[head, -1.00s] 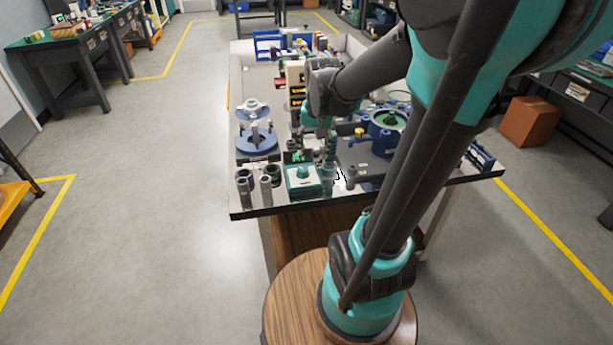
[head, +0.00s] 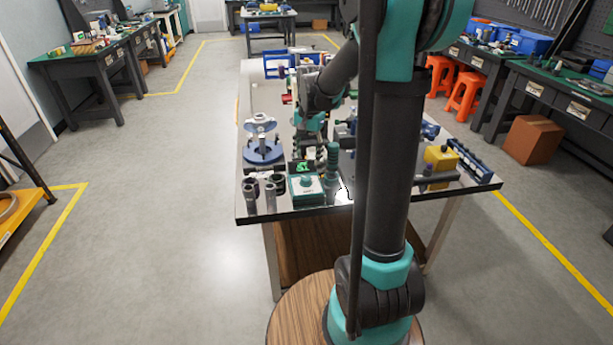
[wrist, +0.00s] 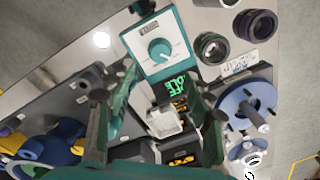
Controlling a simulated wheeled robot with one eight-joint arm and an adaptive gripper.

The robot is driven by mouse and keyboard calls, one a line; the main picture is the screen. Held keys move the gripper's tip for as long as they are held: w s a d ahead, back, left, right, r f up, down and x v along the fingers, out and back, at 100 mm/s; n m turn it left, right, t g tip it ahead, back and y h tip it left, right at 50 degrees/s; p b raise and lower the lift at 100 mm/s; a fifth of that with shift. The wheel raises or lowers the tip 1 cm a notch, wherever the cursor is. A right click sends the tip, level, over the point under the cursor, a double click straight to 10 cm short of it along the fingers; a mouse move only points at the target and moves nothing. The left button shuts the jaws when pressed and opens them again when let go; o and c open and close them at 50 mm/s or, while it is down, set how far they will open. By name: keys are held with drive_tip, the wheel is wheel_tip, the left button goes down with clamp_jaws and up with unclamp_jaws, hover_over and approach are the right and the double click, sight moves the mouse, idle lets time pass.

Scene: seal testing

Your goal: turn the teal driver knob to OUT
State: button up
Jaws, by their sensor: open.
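The teal driver knob (head: 307,182) sits on a small teal box with a white top face, near the front edge of the bench. In the wrist view the knob (wrist: 161,50) shows a white pointer mark on a dial; the lettering is too small to read. My gripper (wrist: 157,105) is open, its two fingers spread with nothing held between them. The knob lies above the fingers in the wrist view, clear of both. A green lit display (wrist: 181,86) sits beside the knob box. In the head view my arm partly hides the gripper.
Metal cylinders (head: 270,198) and dark rings stand left of the knob box. A blue flanged part (head: 263,153) is behind them. A tall teal-and-grey tool (head: 332,172) stands close right of the box. A yellow block (head: 440,160) is further right. Floor left of the bench (head: 238,214) is clear.

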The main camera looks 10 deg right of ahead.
sight(306, 178)
wheel_tip(306, 178, down, 9)
drive_tip(key=shift+w+a+f, duration=0.1)
drive_tip(key=shift+a, duration=0.05)
idle(0.4)
drive_tip(key=c, duration=1.2)
